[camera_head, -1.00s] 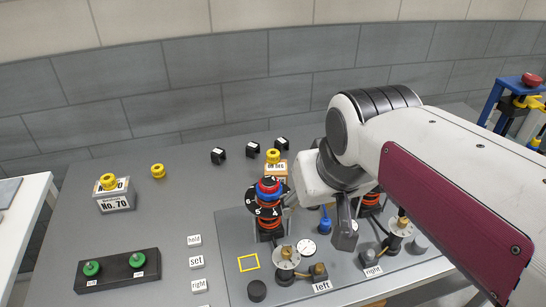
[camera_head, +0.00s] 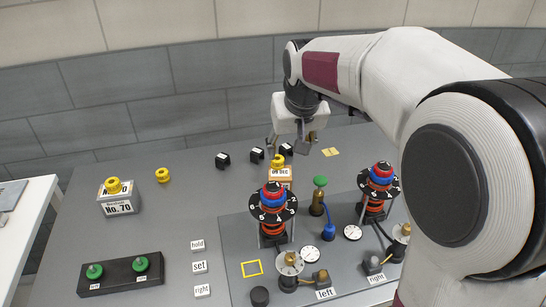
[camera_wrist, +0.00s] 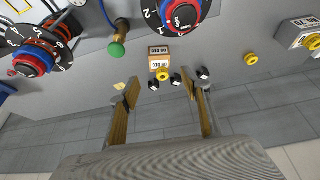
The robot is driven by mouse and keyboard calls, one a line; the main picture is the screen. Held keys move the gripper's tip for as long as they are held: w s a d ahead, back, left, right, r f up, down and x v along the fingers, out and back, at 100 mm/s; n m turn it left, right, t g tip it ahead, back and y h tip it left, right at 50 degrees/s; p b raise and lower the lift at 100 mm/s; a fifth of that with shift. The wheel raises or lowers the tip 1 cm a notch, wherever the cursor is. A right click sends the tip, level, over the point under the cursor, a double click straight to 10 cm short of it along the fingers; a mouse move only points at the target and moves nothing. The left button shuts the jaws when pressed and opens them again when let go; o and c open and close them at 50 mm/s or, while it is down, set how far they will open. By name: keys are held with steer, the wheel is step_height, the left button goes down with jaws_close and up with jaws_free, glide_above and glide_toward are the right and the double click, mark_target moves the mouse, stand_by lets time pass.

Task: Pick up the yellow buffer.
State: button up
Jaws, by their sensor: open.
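Three yellow knob-like pieces are in view, and I cannot tell which is the yellow buffer. One yellow piece (camera_head: 162,175) stands alone on the table; it also shows in the wrist view (camera_wrist: 251,58). Another yellow piece (camera_head: 112,184) sits on the box labelled No. 70. A third yellow piece (camera_head: 277,161) sits on a small orange-and-white labelled box (camera_head: 280,173); in the wrist view this piece (camera_wrist: 162,73) appears between the fingers. My gripper (camera_head: 291,143) is open and empty above the back of the table, beyond that box.
Black clips (camera_head: 222,160) stand in a row near the gripper. The fixture plate (camera_head: 236,236) carries two dial towers, a green-topped post (camera_head: 320,182) and gauges. A black block with green knobs (camera_head: 120,272) lies front left.

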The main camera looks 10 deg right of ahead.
glide_toward(278, 157)
steer(key=shift+a+f, duration=0.1)
steer(key=shift+f, duration=0.45)
steer(key=shift+x, duration=1.25)
steer(key=shift+s+f, duration=0.1)
steer(key=shift+x, duration=2.6)
steer(key=shift+a, duration=0.1)
steer(key=c, duration=1.2)
steer(key=shift+c, duration=0.2)
